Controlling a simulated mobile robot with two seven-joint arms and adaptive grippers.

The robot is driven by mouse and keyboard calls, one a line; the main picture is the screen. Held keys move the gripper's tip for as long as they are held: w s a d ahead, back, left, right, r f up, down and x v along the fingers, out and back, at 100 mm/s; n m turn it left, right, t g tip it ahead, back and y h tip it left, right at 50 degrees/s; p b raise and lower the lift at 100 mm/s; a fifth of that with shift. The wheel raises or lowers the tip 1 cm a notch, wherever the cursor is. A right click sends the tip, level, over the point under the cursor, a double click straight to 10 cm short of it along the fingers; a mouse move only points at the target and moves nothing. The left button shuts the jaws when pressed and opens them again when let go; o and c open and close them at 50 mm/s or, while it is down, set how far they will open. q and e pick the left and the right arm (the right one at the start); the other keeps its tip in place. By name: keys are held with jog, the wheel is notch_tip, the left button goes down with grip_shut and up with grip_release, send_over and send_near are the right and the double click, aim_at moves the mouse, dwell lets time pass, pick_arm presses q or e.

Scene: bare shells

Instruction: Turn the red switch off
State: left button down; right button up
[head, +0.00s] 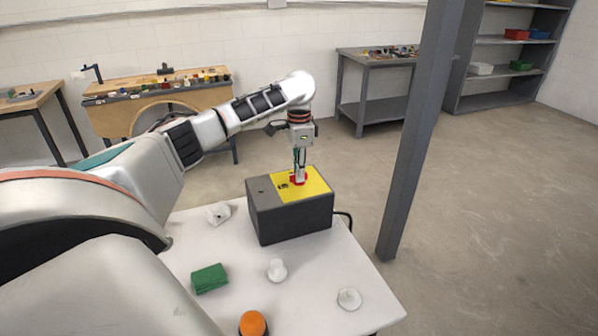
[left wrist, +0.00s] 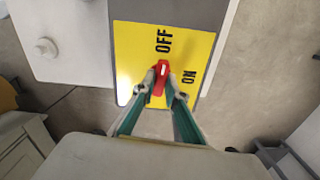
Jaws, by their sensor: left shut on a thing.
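The red switch (left wrist: 161,77) sits on a yellow plate (left wrist: 135,62) marked OFF and ON. The plate is on top of a dark grey box (head: 290,222) on the white table. My left gripper (left wrist: 161,97) reaches down from above and is shut on the red switch, a finger on each side of it. In the left wrist view the switch's white mark points up, toward the word OFF and away from ON to its right. In the head view the switch (head: 299,179) is partly hidden by the fingers. My right gripper is out of view.
The white table (head: 330,270) also bears a green block (head: 209,278), an orange knob (head: 252,324) and several small white pieces. A black cable leaves the box at right. A grey post (head: 410,150) stands right of the table. Benches and shelves line the back wall.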

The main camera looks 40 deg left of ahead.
pick_arm(q)
jog(key=shift+n, duration=0.8)
jog(key=c, duration=2)
grip_release()
jog(key=shift+c, duration=0.2)
jog(key=shift+r, duration=0.1)
notch_tip(320, 180, up, 12)
